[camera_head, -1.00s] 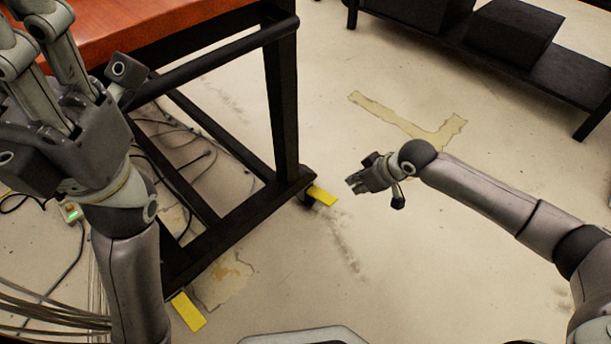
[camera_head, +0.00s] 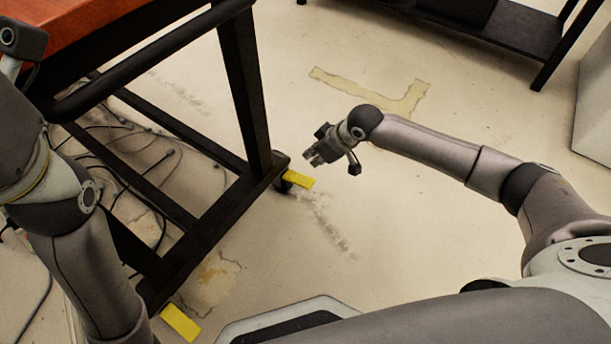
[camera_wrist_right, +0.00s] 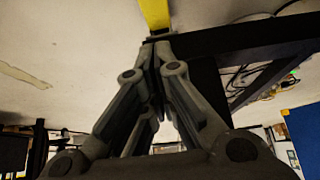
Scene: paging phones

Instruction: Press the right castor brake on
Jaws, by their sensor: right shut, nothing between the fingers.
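The right castor brake is a yellow tab (camera_head: 298,180) low at the foot of the cart's right black leg in the head view. The yellow tab also shows at the top of the right wrist view (camera_wrist_right: 154,14). My right gripper (camera_head: 313,158) is shut and empty, just above and right of this tab in the head view. In the right wrist view its closed fingertips (camera_wrist_right: 154,48) point at the tab; I cannot tell whether they touch. A second yellow tab (camera_head: 181,323) sits at the cart's nearer corner.
The cart has an orange-red top (camera_head: 75,25) and a black lower frame (camera_head: 175,205). Cables (camera_head: 110,150) lie on the floor under it. A black low shelf (camera_head: 490,25) stands at the back right. The floor right of the cart is clear.

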